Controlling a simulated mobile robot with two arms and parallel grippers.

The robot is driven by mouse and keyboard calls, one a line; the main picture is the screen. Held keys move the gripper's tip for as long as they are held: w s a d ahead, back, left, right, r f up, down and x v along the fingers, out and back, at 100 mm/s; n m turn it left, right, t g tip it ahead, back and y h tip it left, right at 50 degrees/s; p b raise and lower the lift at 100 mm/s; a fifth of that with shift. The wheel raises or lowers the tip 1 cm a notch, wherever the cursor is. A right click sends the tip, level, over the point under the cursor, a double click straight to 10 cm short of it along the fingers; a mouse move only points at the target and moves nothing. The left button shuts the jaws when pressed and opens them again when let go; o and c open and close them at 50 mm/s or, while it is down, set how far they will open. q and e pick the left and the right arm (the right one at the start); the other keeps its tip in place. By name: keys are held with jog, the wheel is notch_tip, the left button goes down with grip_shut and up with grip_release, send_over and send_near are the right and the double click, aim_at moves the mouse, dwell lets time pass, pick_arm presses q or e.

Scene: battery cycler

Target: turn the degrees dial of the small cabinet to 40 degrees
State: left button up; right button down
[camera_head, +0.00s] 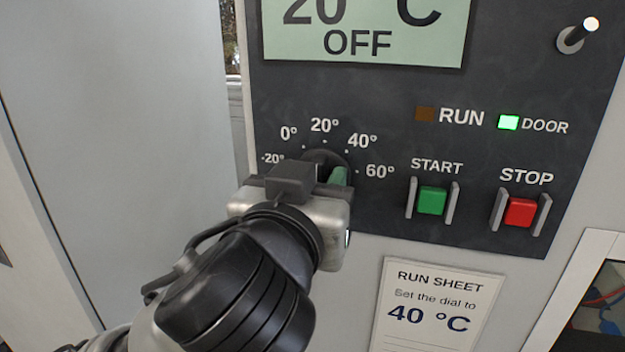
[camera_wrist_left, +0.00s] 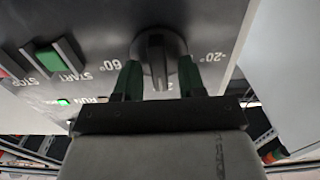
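The degrees dial (camera_head: 322,157) is a dark round knob on the dark panel, marked -20°, 0°, 20°, 40° and 60°. In the head view my left gripper (camera_head: 322,178) covers most of it, so its pointer setting cannot be read there. In the left wrist view the dial (camera_wrist_left: 158,48) shows a raised ridge. The green-padded fingers of my left gripper (camera_wrist_left: 159,78) stand on either side of the ridge, with a gap on both sides. The gripper is open. The display (camera_head: 365,30) reads 20 °C and OFF. My right gripper is not in view.
The green START button (camera_head: 432,200) and red STOP button (camera_head: 521,212) sit between guards right of the dial. The DOOR lamp (camera_head: 508,122) is lit green; the RUN lamp (camera_head: 425,113) is dark. A run sheet (camera_head: 435,305) below reads 40 °C. A toggle switch (camera_head: 577,36) sticks out upper right.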

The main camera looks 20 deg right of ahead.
pick_arm(q)
grip_shut()
jog(key=shift+s+d+m+b, duration=0.1)
jog(key=shift+m+b, duration=0.35)
jog(key=shift+m, duration=1.5)
jog(key=shift+s+d+m+b, duration=0.1)
jog(key=shift+m+b, duration=0.3)
jog(key=shift+m, duration=1.55)
jog(key=shift+o, duration=0.6)
grip_release()
